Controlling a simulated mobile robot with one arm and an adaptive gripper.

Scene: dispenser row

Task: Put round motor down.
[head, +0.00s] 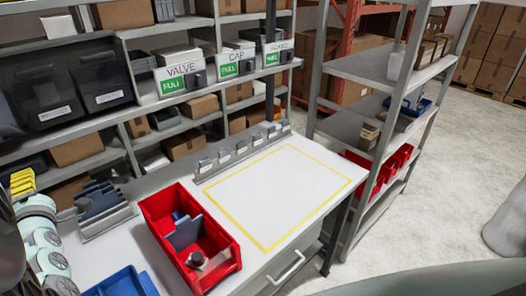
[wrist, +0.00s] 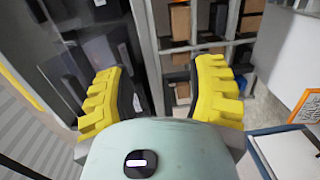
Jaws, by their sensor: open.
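A small round grey part (head: 197,260), which looks like the round motor, lies in the front compartment of the red bin (head: 224,266) on the white workbench. A blue-grey divider (head: 184,234) stands across the bin, and a small dark blue item is partly visible behind it. My gripper (head: 22,183) is at the far left of the head view, left of the bin and apart from it. In the wrist view my gripper (wrist: 162,88) has its yellow fingers spread wide, with nothing between them.
A yellow-outlined rectangle (head: 285,190) on the bench is empty. A grey slotted rack (head: 103,210) and a blue tray (head: 122,283) stand near my arm. Dispensers labelled VALVE (head: 181,76) and CAP (head: 237,62) sit on the shelf behind. A shelf unit (head: 375,75) stands right of the bench.

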